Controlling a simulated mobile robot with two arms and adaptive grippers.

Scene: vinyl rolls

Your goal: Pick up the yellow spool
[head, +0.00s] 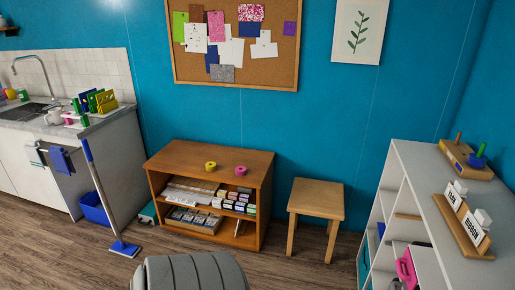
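The yellow spool (210,166) is a small, short ring lying flat on top of the wooden cabinet (180,155), near the middle of its top. A similar pink-red spool (241,170) lies to its right, a small gap apart. Nothing touches or covers the yellow spool. Neither of my grippers is in the head view.
The cabinet's open shelves hold several boxes. A wooden stool (316,198) stands to its right, and a white shelf unit (420,185) at the far right. A blue mop (122,246) leans at the left. A grey ribbed rounded object (190,274) fills the bottom middle.

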